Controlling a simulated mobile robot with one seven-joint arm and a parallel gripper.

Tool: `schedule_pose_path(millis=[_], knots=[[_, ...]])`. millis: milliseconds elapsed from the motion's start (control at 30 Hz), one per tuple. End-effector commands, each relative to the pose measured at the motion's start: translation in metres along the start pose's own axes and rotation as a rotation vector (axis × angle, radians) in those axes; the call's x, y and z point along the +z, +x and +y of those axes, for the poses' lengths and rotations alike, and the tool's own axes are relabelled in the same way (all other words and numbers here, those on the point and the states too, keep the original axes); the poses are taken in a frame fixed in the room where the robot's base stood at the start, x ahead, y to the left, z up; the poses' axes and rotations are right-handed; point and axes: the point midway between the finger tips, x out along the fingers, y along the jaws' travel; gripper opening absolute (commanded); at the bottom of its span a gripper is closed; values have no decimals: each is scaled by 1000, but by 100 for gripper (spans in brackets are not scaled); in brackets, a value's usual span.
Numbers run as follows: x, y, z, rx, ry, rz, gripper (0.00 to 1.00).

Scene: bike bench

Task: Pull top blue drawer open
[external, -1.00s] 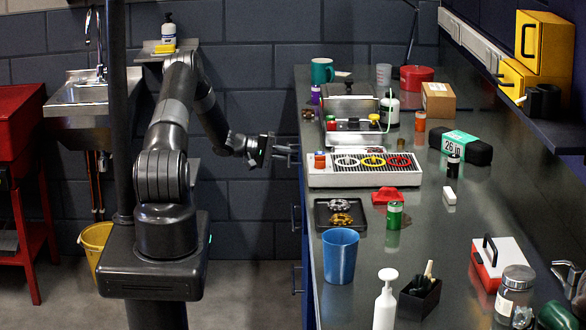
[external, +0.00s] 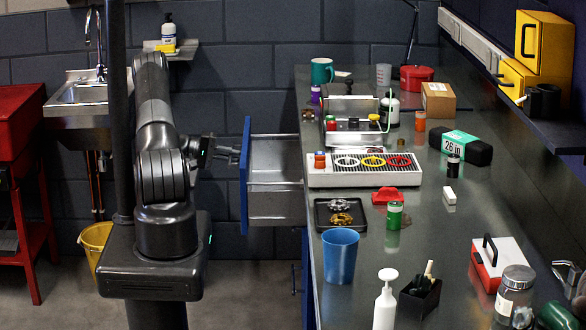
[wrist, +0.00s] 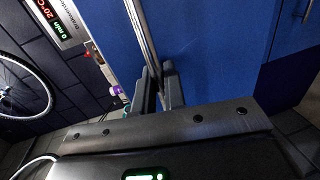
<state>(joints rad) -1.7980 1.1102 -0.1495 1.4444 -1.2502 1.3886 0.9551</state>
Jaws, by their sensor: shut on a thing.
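The top blue drawer (external: 246,180) is pulled well out from the left side of the bench, its grey metal tray (external: 275,160) showing. My gripper (external: 232,153) is at the outer side of the drawer front, near its top. In the wrist view my gripper (wrist: 156,92) has its fingers shut on the metal bar handle (wrist: 146,45) of the drawer. The blue drawer front (wrist: 210,50) fills the middle and right of the wrist view. The handle is hard to make out in the external view.
The bench top (external: 300,100) carries many items, among them a grey tool tray (external: 330,175), a blue cup (external: 340,256) and a white pump bottle (external: 386,300). A yellow bucket (external: 95,240) and a red cart (external: 20,180) stand at the left. Floor between my base and bench is clear.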

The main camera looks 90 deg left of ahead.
Motion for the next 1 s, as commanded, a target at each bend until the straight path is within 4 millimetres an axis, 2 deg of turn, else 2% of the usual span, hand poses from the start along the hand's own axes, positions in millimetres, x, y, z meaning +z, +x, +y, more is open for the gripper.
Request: schedule_pose_path(millis=[433, 467, 600, 867, 1000], knots=[[0, -4, -2, -1, -1, -1, 0], [0, -4, -2, -1, -1, -1, 13], [0, -4, -1, -1, -1, -1, 24], [0, -5, -1, -1, 0, 0, 25], [0, -18, -1, -2, 0, 2, 25]])
